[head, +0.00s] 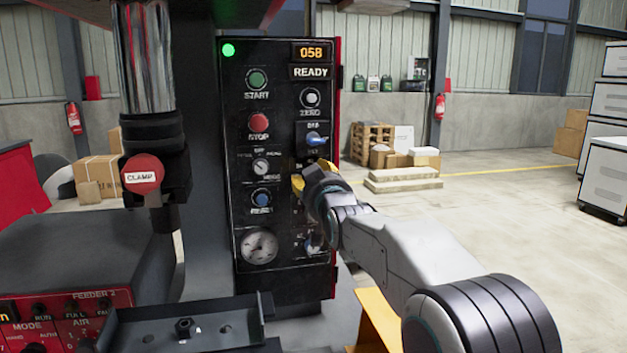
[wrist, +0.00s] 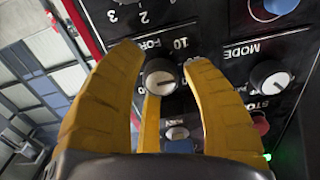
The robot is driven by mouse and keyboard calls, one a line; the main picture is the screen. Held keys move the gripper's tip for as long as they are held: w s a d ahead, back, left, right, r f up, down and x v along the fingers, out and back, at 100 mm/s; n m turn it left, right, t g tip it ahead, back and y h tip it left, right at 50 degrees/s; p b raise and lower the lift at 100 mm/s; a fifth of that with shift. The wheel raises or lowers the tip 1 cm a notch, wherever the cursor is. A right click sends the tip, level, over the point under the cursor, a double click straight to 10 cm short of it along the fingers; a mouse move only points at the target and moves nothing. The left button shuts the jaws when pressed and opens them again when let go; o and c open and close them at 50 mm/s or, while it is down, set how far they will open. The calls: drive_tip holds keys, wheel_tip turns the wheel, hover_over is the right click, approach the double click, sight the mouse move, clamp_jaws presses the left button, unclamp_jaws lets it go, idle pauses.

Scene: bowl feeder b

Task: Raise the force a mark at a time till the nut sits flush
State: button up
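The force knob (wrist: 160,77) is a round grey-black knob on the black control panel (head: 285,80), with "FOR" and "10" legible beside it in the wrist view. My gripper (wrist: 162,62) has its yellow fingers apart, one on each side of the knob; I cannot tell whether they touch it. In the head view my gripper (head: 298,184) is at the panel's right part and hides the knob. The display (head: 310,53) reads 058, with READY below it. A small dark nut (head: 184,326) stands on the dark tray (head: 235,335); its seating is too small to judge.
The mode knob (wrist: 270,78) and the red stop button (head: 258,122) are near on the panel. The press column with a red CLAMP knob (head: 142,174) stands left of the panel. A gauge (head: 259,247) is low on it.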

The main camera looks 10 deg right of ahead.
clamp_jaws()
drive_tip(key=shift+f+m+b, duration=0.1)
drive_tip(key=shift+m+b, duration=0.3)
idle(0.5)
drive_tip(key=shift+m+b, duration=1.95)
drive_tip(key=shift+m, duration=2.05)
drive_tip(key=shift+o, duration=1.7)
unclamp_jaws()
drive_tip(key=shift+a, duration=0.1)
drive_tip(key=shift+s, duration=0.1)
